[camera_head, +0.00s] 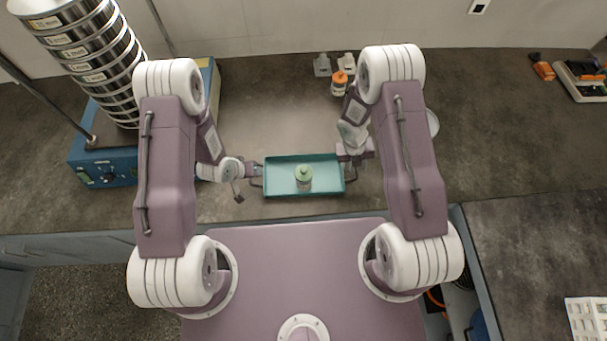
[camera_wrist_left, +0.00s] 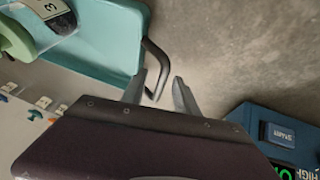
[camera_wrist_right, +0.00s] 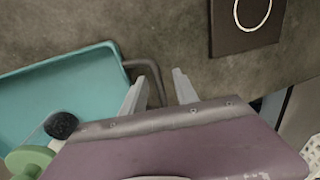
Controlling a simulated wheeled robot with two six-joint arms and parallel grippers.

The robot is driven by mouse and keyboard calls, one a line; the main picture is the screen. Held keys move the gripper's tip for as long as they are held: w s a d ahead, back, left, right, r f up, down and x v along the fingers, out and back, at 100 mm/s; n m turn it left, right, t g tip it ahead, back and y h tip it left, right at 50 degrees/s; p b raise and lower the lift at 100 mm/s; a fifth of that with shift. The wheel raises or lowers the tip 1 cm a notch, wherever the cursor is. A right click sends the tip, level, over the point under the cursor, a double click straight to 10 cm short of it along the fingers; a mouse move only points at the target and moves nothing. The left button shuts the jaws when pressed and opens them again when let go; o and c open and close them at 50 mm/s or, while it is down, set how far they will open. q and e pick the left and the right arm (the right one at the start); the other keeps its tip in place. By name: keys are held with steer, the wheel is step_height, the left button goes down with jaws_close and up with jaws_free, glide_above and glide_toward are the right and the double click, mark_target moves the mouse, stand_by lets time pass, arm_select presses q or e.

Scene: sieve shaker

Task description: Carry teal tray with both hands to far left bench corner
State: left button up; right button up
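The teal tray (camera_head: 280,178) lies on the bench in front of me, with a green-lidded jar (camera_head: 304,178) standing in it. It also shows in the left wrist view (camera_wrist_left: 112,45) and the right wrist view (camera_wrist_right: 60,88). My left gripper (camera_wrist_left: 160,88) is at the tray's left end, its fingers apart with the dark handle (camera_wrist_left: 156,62) between their tips. My right gripper (camera_wrist_right: 158,85) is at the right end, its fingers apart; the right handle (camera_wrist_right: 150,68) reaches in between them, nearer the left finger. Neither gripper appears closed on its handle.
A tall sieve stack (camera_head: 98,62) stands on a blue shaker base (camera_head: 100,176) at the left. An orange-lidded jar (camera_head: 339,84) and small grey items (camera_head: 322,65) stand behind the tray. Bench between shaker and tray is clear.

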arm_select(q)
steer(key=shift+d+f, duration=0.1)
arm_select(e)
steer(key=shift+f, duration=0.1)
arm_select(q)
steer(key=shift+c, duration=0.9)
arm_select(e)
steer(key=shift+c, duration=1)
arm_select(q)
jaws_close()
arm_select(e)
jaws_close()
